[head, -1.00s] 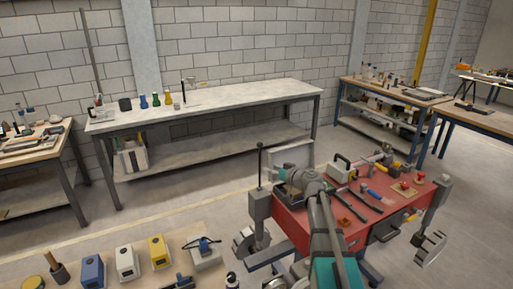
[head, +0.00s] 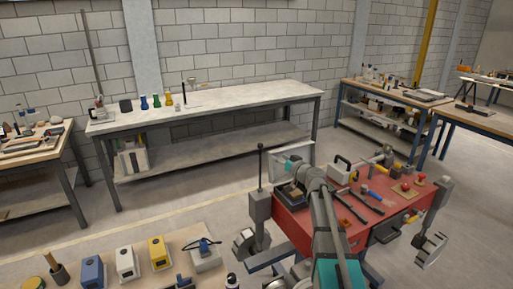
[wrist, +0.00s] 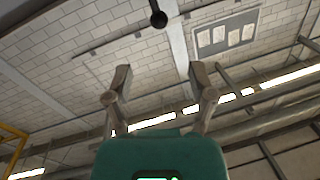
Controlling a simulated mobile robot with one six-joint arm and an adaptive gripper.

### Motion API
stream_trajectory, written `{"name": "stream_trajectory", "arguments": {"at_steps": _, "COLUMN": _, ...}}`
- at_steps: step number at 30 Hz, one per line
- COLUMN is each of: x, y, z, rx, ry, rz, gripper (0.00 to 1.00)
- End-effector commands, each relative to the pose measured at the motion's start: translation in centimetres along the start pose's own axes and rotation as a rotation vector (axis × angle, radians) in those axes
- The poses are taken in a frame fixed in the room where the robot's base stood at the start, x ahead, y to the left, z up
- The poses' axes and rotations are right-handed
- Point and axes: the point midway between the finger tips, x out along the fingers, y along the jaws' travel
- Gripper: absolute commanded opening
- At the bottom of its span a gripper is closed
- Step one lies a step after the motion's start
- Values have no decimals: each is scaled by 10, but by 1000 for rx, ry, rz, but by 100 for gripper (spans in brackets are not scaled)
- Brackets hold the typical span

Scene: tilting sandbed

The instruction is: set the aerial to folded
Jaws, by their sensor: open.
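The aerial (head: 261,170) looks to be the thin dark rod with a black ball tip, standing upright on a grey box at the left end of a red-topped unit (head: 290,225). In the wrist view a dark rod with a round black end, likely the aerial's tip (wrist: 158,18), shows at the top, beyond and roughly between my fingers. My gripper (wrist: 160,80) is open and empty, its two fingers apart. In the head view the teal part of my wrist shows right of the rod; the fingers are hard to make out there.
Tools, a black-handled white case (head: 342,167) and red knobs crowd the red top. A light panel (head: 300,155) stands behind my wrist. A wooden table (head: 215,240) with coloured boxes lies front left. A long grey bench (head: 235,100) stands behind, with open floor between.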

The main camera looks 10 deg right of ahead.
Motion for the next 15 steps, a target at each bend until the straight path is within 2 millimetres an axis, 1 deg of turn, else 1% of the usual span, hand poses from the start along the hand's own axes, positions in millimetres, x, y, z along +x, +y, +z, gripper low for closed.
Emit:
{"name": "stream_trajectory", "arguments": {"at_steps": 5, "x": 22, "y": 1, "z": 0, "rx": 0, "ry": -1, "rz": -1, "gripper": 72}}
{"name": "stream_trajectory", "arguments": {"at_steps": 15, "x": 74, "y": 2, "z": 0, "rx": 0, "ry": 0, "rz": -1, "gripper": 72}}
